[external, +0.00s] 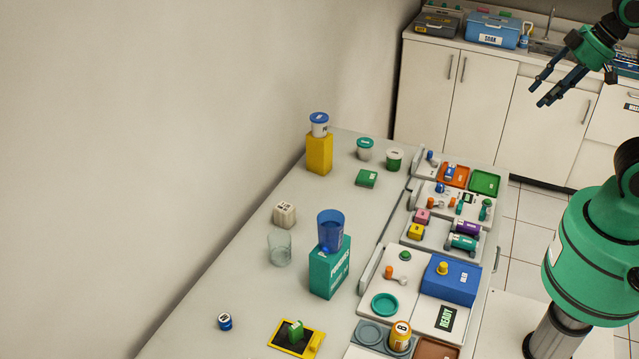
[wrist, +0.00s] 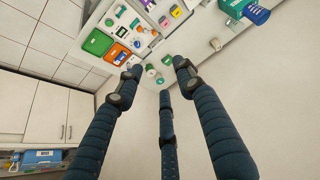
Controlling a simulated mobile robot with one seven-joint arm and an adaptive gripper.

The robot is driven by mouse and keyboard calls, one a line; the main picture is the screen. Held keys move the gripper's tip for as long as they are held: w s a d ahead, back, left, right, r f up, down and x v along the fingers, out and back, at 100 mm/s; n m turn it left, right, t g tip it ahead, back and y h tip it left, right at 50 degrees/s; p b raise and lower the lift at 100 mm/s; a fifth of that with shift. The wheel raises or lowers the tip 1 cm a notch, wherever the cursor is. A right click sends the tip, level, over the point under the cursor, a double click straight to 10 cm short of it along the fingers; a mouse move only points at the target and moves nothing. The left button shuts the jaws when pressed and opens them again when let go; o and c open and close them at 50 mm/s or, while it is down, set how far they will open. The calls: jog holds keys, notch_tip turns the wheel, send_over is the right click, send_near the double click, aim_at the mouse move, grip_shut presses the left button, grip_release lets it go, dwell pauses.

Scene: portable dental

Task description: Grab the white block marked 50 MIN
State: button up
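A small white block (external: 285,214) with dark marking on its faces sits on the long grey counter in the external view, behind a clear glass and left of the blue cup. Its lettering is too small to read. My gripper (external: 541,93) is at the upper right of the external view, in the air and well away from the block. Its dark fingers are spread open and empty, as the wrist view (wrist: 160,76) also shows.
The clear glass (external: 280,248) stands close to the block. A teal box (external: 330,268) with a blue cup (external: 331,229) on top is to its right. A yellow block (external: 320,155) bears a white, blue-lidded tub (external: 319,124). Trays of small items line the counter's right side.

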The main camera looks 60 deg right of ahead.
jog(key=o, duration=0.7)
jog(key=w+a+r+m+g+b, duration=0.1)
jog(key=w+a+r+m, duration=0.15)
jog(key=w, duration=0.75)
jog(key=w+a+r+m, duration=0.1)
jog(key=w+r+m, duration=0.15)
jog(key=w, duration=0.75)
jog(key=w+a+f+m+g+y+b, duration=0.1)
jog(key=w+a+f+m, duration=0.15)
jog(key=w, duration=0.55)
jog(key=w+a+f+m+g, duration=0.1)
jog(key=w+f+m, duration=0.15)
jog(key=w, duration=0.65)
jog(key=w+a+f+m, duration=0.3)
jog(key=w+f, duration=0.5)
jog(key=f, duration=0.2)
jog(key=w+a+f+m+g+b, duration=0.1)
jog(key=w+a+f+m, duration=0.2)
jog(key=w+f, duration=0.6)
jog(key=w+a+f+m+g, duration=0.1)
jog(key=w+a+f+m, duration=0.2)
jog(key=w+f, duration=0.6)
notch_tip(320, 180, down, 2)
jog(key=shift+w+a+f+m+y+b, duration=0.15)
jog(key=shift+a+f+m+y+b, duration=0.2)
jog(key=shift+a, duration=0.55)
